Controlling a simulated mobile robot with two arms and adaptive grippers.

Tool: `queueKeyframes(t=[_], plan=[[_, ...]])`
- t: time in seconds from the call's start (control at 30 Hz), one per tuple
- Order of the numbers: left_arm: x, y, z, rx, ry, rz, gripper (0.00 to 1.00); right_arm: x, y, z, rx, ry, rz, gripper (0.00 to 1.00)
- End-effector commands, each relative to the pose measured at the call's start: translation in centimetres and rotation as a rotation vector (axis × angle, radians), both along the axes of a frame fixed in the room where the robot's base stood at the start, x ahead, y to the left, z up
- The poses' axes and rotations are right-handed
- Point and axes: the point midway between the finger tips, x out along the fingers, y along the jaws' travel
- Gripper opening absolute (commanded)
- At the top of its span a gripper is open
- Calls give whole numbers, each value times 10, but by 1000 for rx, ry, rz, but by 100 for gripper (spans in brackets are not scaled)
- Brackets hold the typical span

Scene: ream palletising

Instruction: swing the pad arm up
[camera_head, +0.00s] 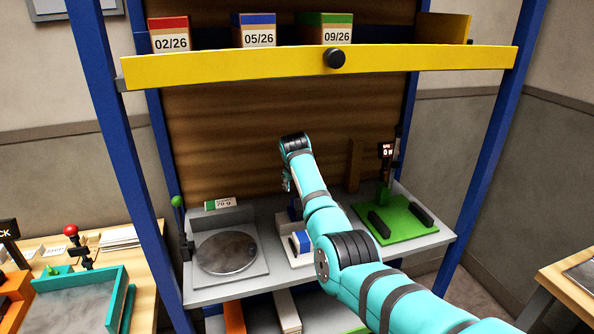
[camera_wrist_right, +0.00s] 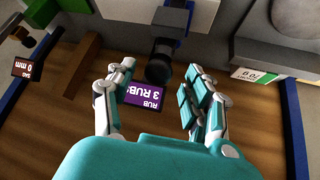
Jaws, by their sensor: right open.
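My right gripper (camera_wrist_right: 158,76) is open, with its two turquoise-and-grey fingers apart. A black post or arm with a round end (camera_wrist_right: 158,45), which looks like the pad arm, shows between and just beyond the fingertips; I cannot tell if they touch it. A purple display reading "3 RUBS" (camera_wrist_right: 146,95) is behind it. In the head view my right gripper (camera_head: 287,182) is over the middle station, and my arm hides most of that station. A blue-and-white block (camera_head: 301,242) shows at its front. My left gripper is not in view.
A round grey plate (camera_head: 228,252) with a green-knobbed lever stands on the left of the bench. A green gauge base (camera_head: 400,222) with black blocks is on the right. A yellow shelf rail (camera_head: 240,66) with a black knob crosses above, carrying dated boxes.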

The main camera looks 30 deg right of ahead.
Motion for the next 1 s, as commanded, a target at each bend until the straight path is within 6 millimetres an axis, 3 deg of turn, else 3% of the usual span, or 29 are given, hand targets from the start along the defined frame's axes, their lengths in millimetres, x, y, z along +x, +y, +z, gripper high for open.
queueKeyframes(t=[0.5, 1.0], plan=[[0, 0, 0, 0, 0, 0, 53, -40, 29, 68, -2, -4, 2, 53], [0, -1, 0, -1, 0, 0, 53, -47, 32, 78, -2, -1, 2, 53]])
